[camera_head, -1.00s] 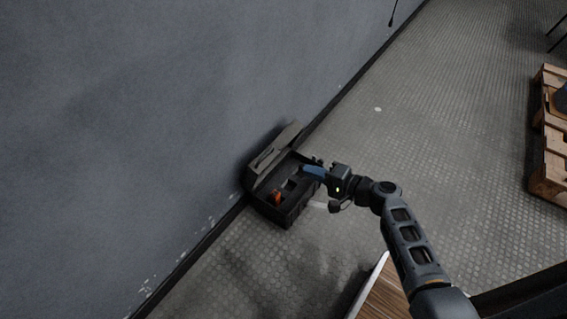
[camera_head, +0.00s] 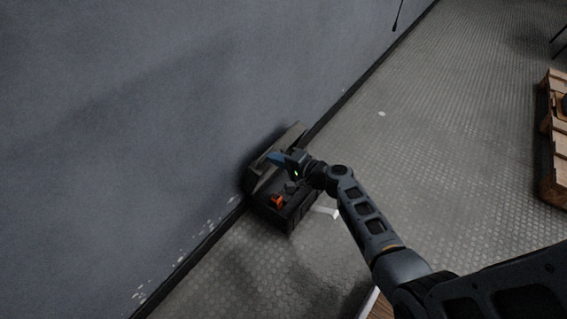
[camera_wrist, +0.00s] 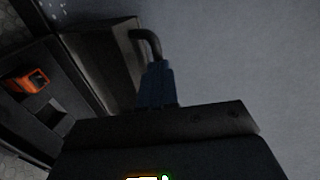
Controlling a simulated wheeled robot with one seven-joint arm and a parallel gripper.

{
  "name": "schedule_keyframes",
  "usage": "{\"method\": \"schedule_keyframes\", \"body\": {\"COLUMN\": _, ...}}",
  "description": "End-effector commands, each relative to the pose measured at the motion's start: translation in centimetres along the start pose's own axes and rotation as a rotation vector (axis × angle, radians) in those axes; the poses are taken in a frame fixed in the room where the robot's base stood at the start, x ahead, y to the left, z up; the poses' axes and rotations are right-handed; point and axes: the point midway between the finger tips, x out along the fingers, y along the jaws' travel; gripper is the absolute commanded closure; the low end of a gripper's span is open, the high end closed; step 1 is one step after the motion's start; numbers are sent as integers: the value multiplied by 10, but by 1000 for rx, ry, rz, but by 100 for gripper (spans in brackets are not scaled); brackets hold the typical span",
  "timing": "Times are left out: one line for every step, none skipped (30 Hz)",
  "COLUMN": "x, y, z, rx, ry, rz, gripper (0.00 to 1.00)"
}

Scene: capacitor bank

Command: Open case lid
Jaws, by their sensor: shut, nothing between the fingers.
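The dark case (camera_head: 275,214) stands on the floor against the grey wall. Its lid (camera_head: 261,175) is raised and leans back toward the wall; it also shows in the wrist view (camera_wrist: 105,55). A curved dark handle (camera_wrist: 148,40) stands out from the lid. My gripper (camera_head: 277,157) is at the lid, above the case's far part. Its blue fingers (camera_wrist: 157,85) are shut and empty, and in the wrist view they overlap the handle's end; I cannot tell whether they touch it. The arm hides part of the case.
An orange item (camera_head: 277,200) lies in the case, and it also shows in the wrist view (camera_wrist: 27,82). The wall (camera_head: 150,120) is close behind the lid. A wooden pallet (camera_head: 553,150) stands at the far right.

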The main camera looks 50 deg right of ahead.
Motion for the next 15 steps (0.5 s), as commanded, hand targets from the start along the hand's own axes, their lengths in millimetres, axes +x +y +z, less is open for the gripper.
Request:
{"method": "schedule_keyframes", "body": {"x": 1, "y": 0, "z": 0, "rx": 0, "ry": 0, "rz": 0, "gripper": 100}}
{"method": "schedule_keyframes", "body": {"x": 1, "y": 0, "z": 0, "rx": 0, "ry": 0, "rz": 0, "gripper": 100}}
{"method": "schedule_keyframes", "body": {"x": 1, "y": 0, "z": 0, "rx": 0, "ry": 0, "rz": 0, "gripper": 100}}
{"method": "schedule_keyframes", "body": {"x": 1, "y": 0, "z": 0, "rx": 0, "ry": 0, "rz": 0, "gripper": 100}}
{"method": "schedule_keyframes", "body": {"x": 1, "y": 0, "z": 0, "rx": 0, "ry": 0, "rz": 0, "gripper": 100}}
{"method": "schedule_keyframes", "body": {"x": 1, "y": 0, "z": 0, "rx": 0, "ry": 0, "rz": 0, "gripper": 100}}
{"method": "schedule_keyframes", "body": {"x": 0, "y": 0, "z": 0, "rx": 0, "ry": 0, "rz": 0, "gripper": 100}}
{"method": "schedule_keyframes", "body": {"x": 0, "y": 0, "z": 0, "rx": 0, "ry": 0, "rz": 0, "gripper": 100}}
{"method": "schedule_keyframes", "body": {"x": 0, "y": 0, "z": 0, "rx": 0, "ry": 0, "rz": 1, "gripper": 100}}
{"method": "schedule_keyframes", "body": {"x": 1, "y": -1, "z": 0, "rx": 0, "ry": -1, "rz": 2, "gripper": 100}}
{"method": "schedule_keyframes", "body": {"x": 1, "y": -2, "z": 0, "rx": 0, "ry": -1, "rz": 5, "gripper": 100}}
{"method": "schedule_keyframes", "body": {"x": 2, "y": -4, "z": 0, "rx": 0, "ry": -1, "rz": 11, "gripper": 100}}
{"method": "schedule_keyframes", "body": {"x": 4, "y": -6, "z": 0, "rx": -1, "ry": -2, "rz": 18, "gripper": 100}}
{"method": "schedule_keyframes", "body": {"x": 5, "y": -8, "z": 0, "rx": -1, "ry": -3, "rz": 27, "gripper": 100}}
{"method": "schedule_keyframes", "body": {"x": 8, "y": -11, "z": 0, "rx": 0, "ry": -3, "rz": 41, "gripper": 100}}
